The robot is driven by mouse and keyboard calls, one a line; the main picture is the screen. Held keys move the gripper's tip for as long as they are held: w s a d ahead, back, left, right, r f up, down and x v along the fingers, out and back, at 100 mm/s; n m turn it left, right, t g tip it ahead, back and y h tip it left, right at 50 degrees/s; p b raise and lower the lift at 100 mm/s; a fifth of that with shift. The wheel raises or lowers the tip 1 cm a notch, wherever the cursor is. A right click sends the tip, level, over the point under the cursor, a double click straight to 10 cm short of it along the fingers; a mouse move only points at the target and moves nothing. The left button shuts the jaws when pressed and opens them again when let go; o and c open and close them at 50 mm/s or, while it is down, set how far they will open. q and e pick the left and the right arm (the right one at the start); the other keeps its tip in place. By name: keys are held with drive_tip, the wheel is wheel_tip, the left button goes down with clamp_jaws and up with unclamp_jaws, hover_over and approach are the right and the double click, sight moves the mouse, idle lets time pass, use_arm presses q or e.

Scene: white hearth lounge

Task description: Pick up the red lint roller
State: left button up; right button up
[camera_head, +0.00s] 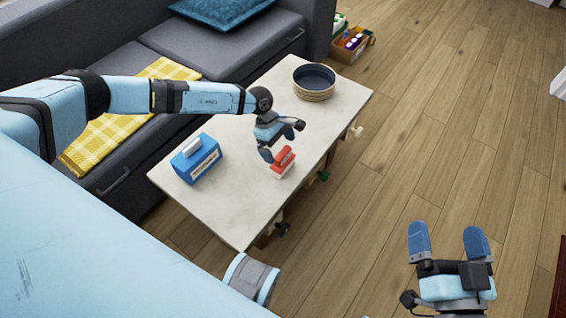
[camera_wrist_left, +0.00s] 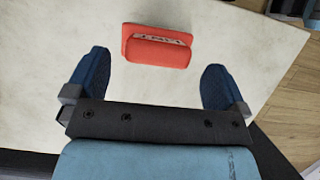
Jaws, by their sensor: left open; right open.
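The red lint roller (camera_head: 284,159) lies on the pale tabletop (camera_head: 236,213), near its right edge. In the left wrist view the red lint roller (camera_wrist_left: 157,46) is beyond my fingertips and roughly midway between them, with a pale strip bearing dark marks on it. My left gripper (camera_head: 281,143) is open and empty above the table, close to the lint roller. Its two blue fingers also show in the left wrist view (camera_wrist_left: 154,82). My right gripper (camera_head: 446,236) is open and empty over the wooden floor at the lower right.
A blue box (camera_head: 196,159) with a handle stands on the table left of the roller. A round dark-blue bowl (camera_head: 314,83) sits at the table's far end. A grey sofa (camera_head: 226,50) borders the table's left. A crate (camera_head: 351,45) stands on the floor behind; floor space lies right.

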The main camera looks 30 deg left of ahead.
sight(283, 152)
use_arm(q)
drive_tip(key=x, duration=0.3)
drive_tip(key=shift+w+d+b, duration=0.15)
drive_tip(key=shift+d+b, duration=0.1)
drive_tip(key=shift+b, duration=0.05)
drive_tip(key=c, duration=1)
drive_tip(key=shift+o, duration=0.2)
use_arm(e)
drive_tip(key=shift+a+r+t+y, duration=0.2)
drive_tip(key=shift+r+t+y, duration=0.1)
drive_tip(key=shift+r, duration=0.35)
drive_tip(key=shift+a+r+t+y, duration=0.2)
drive_tip(key=shift+r+y, duration=0.1)
drive_tip(key=shift+r, duration=0.3)
use_arm(q)
drive_tip(key=shift+r, duration=0.4)
wheel_tip(283, 152, up, 19)
drive_tip(key=p, duration=0.5)
use_arm(e)
drive_tip(key=s+d+f+g+h, duration=0.1)
drive_tip(key=d+f+g+h, duration=0.2)
drive_tip(key=f, duration=0.6)
drive_tip(key=shift+d+g+h, duration=0.3)
drive_tip(key=shift+g, duration=0.4)
use_arm(q)
drive_tip(key=shift+r, duration=0.1)
use_arm(e)
drive_tip(key=shift+f, duration=0.1)
